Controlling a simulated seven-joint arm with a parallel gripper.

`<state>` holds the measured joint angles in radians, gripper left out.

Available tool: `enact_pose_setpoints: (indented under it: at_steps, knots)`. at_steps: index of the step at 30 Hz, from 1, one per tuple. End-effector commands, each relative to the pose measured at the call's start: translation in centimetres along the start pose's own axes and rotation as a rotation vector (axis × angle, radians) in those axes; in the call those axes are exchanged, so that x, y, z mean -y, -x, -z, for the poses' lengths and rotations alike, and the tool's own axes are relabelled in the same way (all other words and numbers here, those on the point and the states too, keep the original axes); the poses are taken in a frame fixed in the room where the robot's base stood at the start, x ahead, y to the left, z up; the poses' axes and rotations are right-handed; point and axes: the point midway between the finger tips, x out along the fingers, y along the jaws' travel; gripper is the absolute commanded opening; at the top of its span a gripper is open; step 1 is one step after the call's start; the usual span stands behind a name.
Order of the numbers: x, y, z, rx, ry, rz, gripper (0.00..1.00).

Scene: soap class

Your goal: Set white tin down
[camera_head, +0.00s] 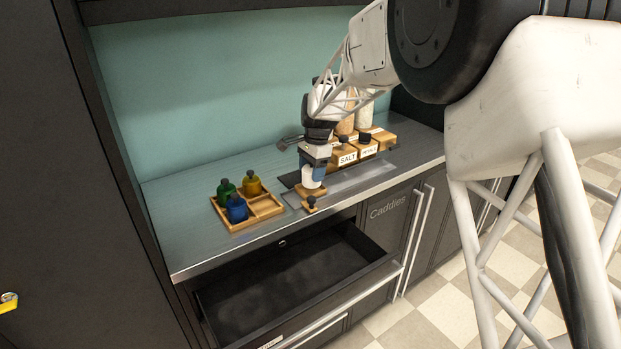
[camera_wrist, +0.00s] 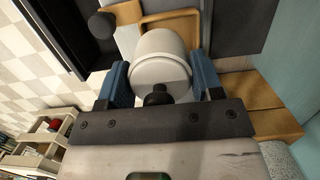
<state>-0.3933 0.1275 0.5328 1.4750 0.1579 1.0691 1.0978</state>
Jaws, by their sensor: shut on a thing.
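My gripper (camera_head: 313,172) points down over the counter, and its two blue fingers are shut on the white tin (camera_head: 312,183). In the wrist view the tin (camera_wrist: 160,58) sits between the fingers, with a dark knob (camera_wrist: 157,95) in front of its near end. A wooden piece (camera_head: 305,192) shows right at the tin's lower end. I cannot tell whether the tin touches it. A small wooden lid with a black knob (camera_head: 310,205) lies just in front, near the counter edge.
A wooden caddy (camera_head: 258,220) with green, yellow and blue bottles stands to the left; its front right compartment looks empty. Wooden boxes, one labelled SALT (camera_head: 347,157), and tall jars (camera_head: 364,115) stand behind right. An open, empty-looking drawer (camera_head: 290,280) juts out below the counter.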

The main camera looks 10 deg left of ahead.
Motion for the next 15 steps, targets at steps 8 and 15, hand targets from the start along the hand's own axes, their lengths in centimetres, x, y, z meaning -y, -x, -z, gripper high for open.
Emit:
enact_pose_setpoints:
  at_steps: [8, 15]
  knots:
    - [1.30, -0.01, 0.51, 0.000, 0.000, 0.000, 0.31]
    - [1.28, -0.01, 0.50, 0.000, 0.000, 0.000, 0.31]
